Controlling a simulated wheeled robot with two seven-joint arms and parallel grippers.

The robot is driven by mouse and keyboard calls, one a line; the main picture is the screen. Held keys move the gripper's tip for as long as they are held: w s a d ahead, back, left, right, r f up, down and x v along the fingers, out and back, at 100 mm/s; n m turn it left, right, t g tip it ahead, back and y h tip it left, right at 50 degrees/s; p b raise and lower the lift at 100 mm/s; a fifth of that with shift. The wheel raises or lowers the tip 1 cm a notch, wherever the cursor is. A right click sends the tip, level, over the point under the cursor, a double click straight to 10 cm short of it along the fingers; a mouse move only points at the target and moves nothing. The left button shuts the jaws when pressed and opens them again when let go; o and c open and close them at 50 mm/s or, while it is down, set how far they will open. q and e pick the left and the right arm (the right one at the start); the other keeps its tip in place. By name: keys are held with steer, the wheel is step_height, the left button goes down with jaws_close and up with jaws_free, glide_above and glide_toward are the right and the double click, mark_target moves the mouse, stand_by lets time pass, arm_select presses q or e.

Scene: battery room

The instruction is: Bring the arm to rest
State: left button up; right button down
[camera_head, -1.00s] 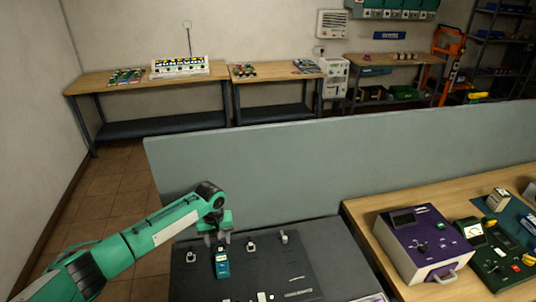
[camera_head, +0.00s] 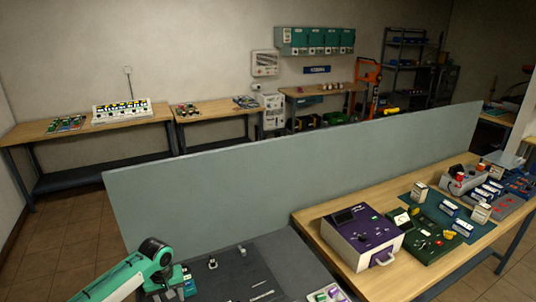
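My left arm, green and white with a black joint, comes in at the lower left of the head view. Its gripper (camera_head: 174,291) is at the bottom edge, over the left part of the dark grey work surface (camera_head: 235,268). A small teal item (camera_head: 189,284) shows right beside the gripper; I cannot tell whether they touch. The fingertips are small and partly cut off, so their opening is unclear. My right arm and gripper are not in view.
A grey partition (camera_head: 270,170) stands behind the work surface. On the wooden table (camera_head: 320,238) at right are a purple-topped box (camera_head: 362,232), a green board (camera_head: 430,243) and several small blocks. Wooden benches (camera_head: 150,118) line the back wall.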

arm_select(q)
steer(key=s+d+f+m+t+h, duration=0.1)
steer(key=s+d+f+m, duration=0.15)
steer(key=s+d, duration=0.55)
steer(key=s+d+f+m+h, duration=0.1)
steer(key=s+d+m, duration=0.3)
steer(key=s+d, duration=0.4)
steer(key=s+a+r+t+y, duration=0.1)
steer(key=s+a+r, duration=0.3)
steer(key=s, duration=0.5)
steer(key=s+a+r+t+y, duration=0.1)
steer(key=s+a+r+t, duration=0.15)
steer(key=s+a, duration=0.45)
step_height(320, 180, down, 35)
steer(key=s+d+g+b, duration=0.2)
steer(key=s+b, duration=0.1)
steer(key=b, duration=0.3)
steer(key=s+a+f+b, duration=0.1)
steer(key=s+f+b, duration=0.2)
steer(key=s+f, duration=0.6)
steer(key=s+a+f+g+b, duration=0.1)
steer(key=s+a+f+b, duration=0.1)
steer(key=s+f, duration=0.8)
step_height(320, 180, down, 8)
steer(key=shift+s+a+f+m+b, duration=0.15)
steer(key=shift+m+b, duration=0.2)
steer(key=shift+b, duration=0.4)
